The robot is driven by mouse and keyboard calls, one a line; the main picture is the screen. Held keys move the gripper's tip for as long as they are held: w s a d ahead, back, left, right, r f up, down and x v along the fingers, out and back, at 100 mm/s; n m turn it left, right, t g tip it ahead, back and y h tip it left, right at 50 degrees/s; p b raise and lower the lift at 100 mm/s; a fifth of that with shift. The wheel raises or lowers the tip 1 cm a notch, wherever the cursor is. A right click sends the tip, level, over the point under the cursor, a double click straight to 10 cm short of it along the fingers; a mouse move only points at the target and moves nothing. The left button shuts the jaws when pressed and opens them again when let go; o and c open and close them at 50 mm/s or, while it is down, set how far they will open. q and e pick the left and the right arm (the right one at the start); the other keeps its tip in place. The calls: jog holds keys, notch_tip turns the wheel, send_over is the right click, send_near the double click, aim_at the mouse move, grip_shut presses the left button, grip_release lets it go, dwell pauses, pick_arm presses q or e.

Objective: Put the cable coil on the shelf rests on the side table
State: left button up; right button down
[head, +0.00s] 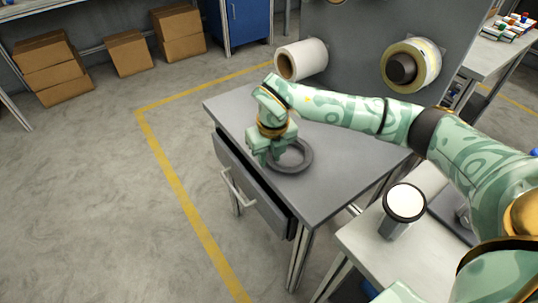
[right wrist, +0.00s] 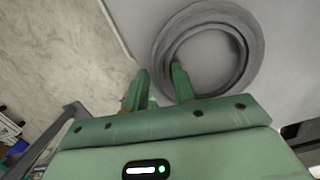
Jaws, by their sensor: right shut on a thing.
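The cable coil (head: 306,155) is a dark grey ring lying flat on or just above the grey table with a drawer (head: 345,165); I cannot tell whether it touches the top. My right gripper (head: 268,161) points down at its left side, shut on the coil's rim. In the right wrist view the coil (right wrist: 256,50) shows large at the top, with one finger of the right gripper (right wrist: 160,78) inside the ring and the other outside. I cannot make out any shelf rests. My left gripper is not in view.
A grey panel with a white roll (head: 311,57) and a yellowish reel (head: 428,62) stands behind the table. A smaller light table (head: 365,240) at lower right carries a white-topped dark object (head: 404,202). Cardboard boxes (head: 128,52) stand at the back left. The floor at left is clear.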

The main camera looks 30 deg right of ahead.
jog(key=shift+f, duration=0.15)
jog(key=c, duration=1.1)
grip_release()
pick_arm(q)
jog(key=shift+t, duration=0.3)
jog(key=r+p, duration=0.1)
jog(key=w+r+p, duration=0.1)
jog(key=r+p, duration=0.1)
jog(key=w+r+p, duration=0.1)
jog(key=p, duration=0.1)
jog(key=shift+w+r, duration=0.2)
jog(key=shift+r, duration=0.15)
pick_arm(e)
jog(key=r, duration=0.4)
jog(key=s+r, duration=0.1)
jog(key=r, duration=0.7)
jog(key=shift+s+a+r, duration=0.1)
jog(key=shift+s+r, duration=0.05)
jog(key=shift+s, duration=0.1)
